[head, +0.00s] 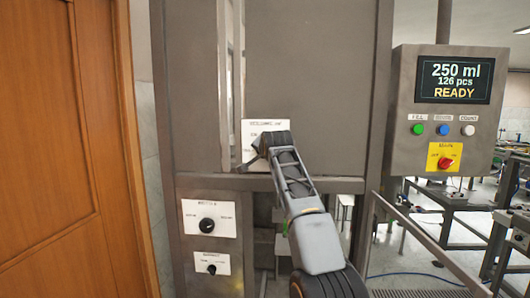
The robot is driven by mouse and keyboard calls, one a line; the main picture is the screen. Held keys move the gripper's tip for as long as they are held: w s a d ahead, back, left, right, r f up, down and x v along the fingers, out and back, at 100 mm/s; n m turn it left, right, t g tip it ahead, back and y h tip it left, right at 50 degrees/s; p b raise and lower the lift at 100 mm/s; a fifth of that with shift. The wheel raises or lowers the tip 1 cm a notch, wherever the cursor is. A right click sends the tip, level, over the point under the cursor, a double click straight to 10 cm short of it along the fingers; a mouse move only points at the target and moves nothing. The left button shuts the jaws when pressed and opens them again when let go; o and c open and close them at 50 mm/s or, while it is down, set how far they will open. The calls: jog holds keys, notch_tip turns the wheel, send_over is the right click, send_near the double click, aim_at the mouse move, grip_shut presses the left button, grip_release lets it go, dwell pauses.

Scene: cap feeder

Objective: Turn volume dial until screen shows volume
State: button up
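The screen (454,80) on the grey control box at the right reads "250 ml", "126 pcs" and "READY". A white label plate (254,127) is fixed to the cabinet in the upper middle, its print too small to read surely. My gripper (255,153) is in front of this plate and covers its lower right part. Any dial on the plate is hidden behind the gripper, and I cannot tell if the fingers touch or grip one. A black dial (207,225) on a larger white plate and a smaller black knob (211,268) below it sit at lower left.
The control box (405,70) has a green button (417,129), a blue button (442,129), a white button (467,130) and a red switch on a yellow plate (433,157). A metal rail (435,250) slopes at lower right. A wooden door (60,150) stands at left.

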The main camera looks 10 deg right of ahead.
dwell(0.3)
jog(key=o, duration=0.9)
jog(key=b+v, duration=0.6)
jog(key=v, duration=0.7)
jog(key=shift+s+a+r, duration=0.1)
jog(key=shift+s, duration=0.25)
